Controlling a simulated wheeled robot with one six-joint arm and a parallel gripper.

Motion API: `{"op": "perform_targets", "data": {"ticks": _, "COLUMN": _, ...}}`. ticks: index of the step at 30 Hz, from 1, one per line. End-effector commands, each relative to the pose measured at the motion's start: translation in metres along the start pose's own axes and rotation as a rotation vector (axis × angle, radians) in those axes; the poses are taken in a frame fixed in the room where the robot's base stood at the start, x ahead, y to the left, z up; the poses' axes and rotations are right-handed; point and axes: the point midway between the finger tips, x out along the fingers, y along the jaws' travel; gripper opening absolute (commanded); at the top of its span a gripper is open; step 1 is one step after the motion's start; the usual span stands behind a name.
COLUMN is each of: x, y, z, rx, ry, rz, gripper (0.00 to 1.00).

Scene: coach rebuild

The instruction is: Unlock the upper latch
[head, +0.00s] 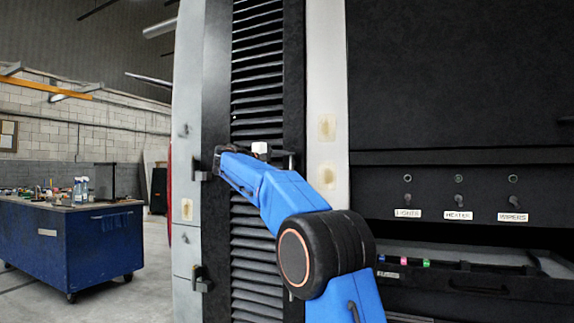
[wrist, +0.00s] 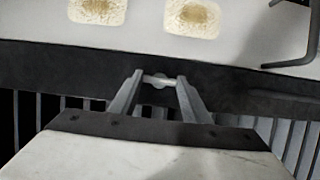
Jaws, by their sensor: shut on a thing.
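My gripper (wrist: 158,84) has its two grey fingers closed around a small metal piece, seemingly the upper latch (wrist: 158,77), on the black border strip of the louvred panel. In the head view my blue arm reaches up and left across the louvred panel (head: 257,60). My gripper (head: 289,160) is near the panel's right border there, but too small and partly hidden to show its hold. Whether the latch is turned cannot be told.
A pale strip with two yellowish patches (wrist: 198,17) runs beside the border. A dark bent rod (wrist: 312,38) stands close by. Dark fittings (head: 201,279) sit on the panel's left edge. A blue workbench (head: 75,245) stands at left; a switch panel (head: 458,193) is at right.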

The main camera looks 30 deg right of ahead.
Motion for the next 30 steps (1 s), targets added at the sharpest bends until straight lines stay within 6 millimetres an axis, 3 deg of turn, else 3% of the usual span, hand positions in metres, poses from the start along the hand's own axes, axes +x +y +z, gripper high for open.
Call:
{"op": "perform_targets", "data": {"ticks": 2, "x": 0.001, "y": -0.001, "z": 0.000, "rx": 0.000, "ry": -0.001, "rz": -0.002, "gripper": 0.21}}
{"op": "perform_targets", "data": {"ticks": 3, "x": 0.001, "y": -0.001, "z": 0.000, "rx": -0.001, "ry": -0.001, "rz": -0.002, "gripper": 0.50}}
{"op": "perform_targets", "data": {"ticks": 5, "x": 0.001, "y": -0.001, "z": 0.000, "rx": -0.001, "ry": -0.001, "rz": -0.001, "gripper": 0.62}}
{"op": "perform_targets", "data": {"ticks": 17, "x": -0.006, "y": 0.000, "z": 0.000, "rx": -0.001, "ry": 0.000, "rz": 0.000, "gripper": 0.62}}
{"op": "perform_targets", "data": {"ticks": 23, "x": -0.035, "y": 0.000, "z": 0.000, "rx": -0.001, "ry": 0.002, "rz": -0.001, "gripper": 0.62}}
{"op": "perform_targets", "data": {"ticks": 30, "x": -0.084, "y": -0.001, "z": -0.001, "rx": -0.002, "ry": 0.003, "rz": 0.000, "gripper": 0.62}}
